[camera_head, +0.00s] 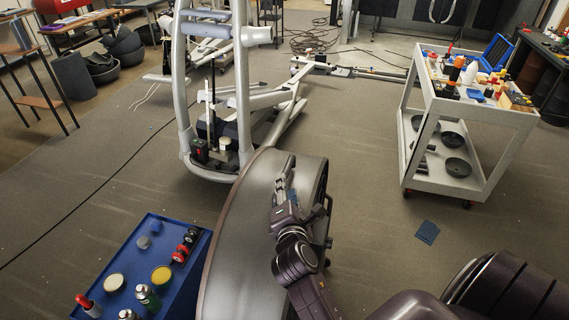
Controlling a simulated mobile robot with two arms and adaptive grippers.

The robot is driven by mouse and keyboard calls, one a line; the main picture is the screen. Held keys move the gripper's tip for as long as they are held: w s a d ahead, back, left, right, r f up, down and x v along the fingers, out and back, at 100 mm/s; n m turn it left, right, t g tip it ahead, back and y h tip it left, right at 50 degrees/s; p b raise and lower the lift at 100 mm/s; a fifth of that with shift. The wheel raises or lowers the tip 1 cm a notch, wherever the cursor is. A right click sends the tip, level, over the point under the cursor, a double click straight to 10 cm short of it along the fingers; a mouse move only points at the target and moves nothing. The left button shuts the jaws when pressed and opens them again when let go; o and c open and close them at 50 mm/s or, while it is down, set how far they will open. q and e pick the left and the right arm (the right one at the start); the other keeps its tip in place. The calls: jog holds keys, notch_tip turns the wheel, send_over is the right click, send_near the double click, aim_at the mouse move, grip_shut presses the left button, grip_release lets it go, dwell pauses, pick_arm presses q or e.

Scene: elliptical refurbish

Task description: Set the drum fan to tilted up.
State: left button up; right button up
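The drum fan (240,245) stands in the lower middle, a large dark grey drum seen from above with its curved housing toward me. Its open round edge faces right, and the front grille is mostly hidden. I cannot read its tilt angle clearly from here. My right gripper (284,178) reaches in from the lower right and lies over the top of the drum near its right edge. Its fingers point away from me. I cannot tell whether they touch the housing or whether anything is between them. My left gripper is not in view.
A blue cart (188,285) with cans and jars stands close on the left of the fan. A grey elliptical machine (186,90) stands just behind it. A white tool trolley (480,112) is at the right. Floor between fan and trolley is mostly clear, with a small blue piece (427,232).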

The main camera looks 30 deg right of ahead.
aim_at(286, 173)
jog(key=shift+w+d+r, duration=0.1)
jog(key=shift+w, duration=0.15)
jog(key=shift+w+d, duration=0.15)
jog(key=shift+w, duration=0.05)
jog(key=p+x, duration=0.1)
jog(key=x, duration=0.2)
jog(key=shift+w+d+r, duration=0.1)
jog(key=shift+w+r, duration=0.05)
jog(key=shift+w, duration=0.05)
jog(key=shift+x, duration=1.1)
jog(key=shift+w+d+f, duration=0.15)
jog(key=shift+w+f, duration=0.1)
jog(key=c, duration=0.9)
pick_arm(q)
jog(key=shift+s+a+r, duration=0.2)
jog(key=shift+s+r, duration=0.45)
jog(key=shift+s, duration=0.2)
pick_arm(e)
grip_shut()
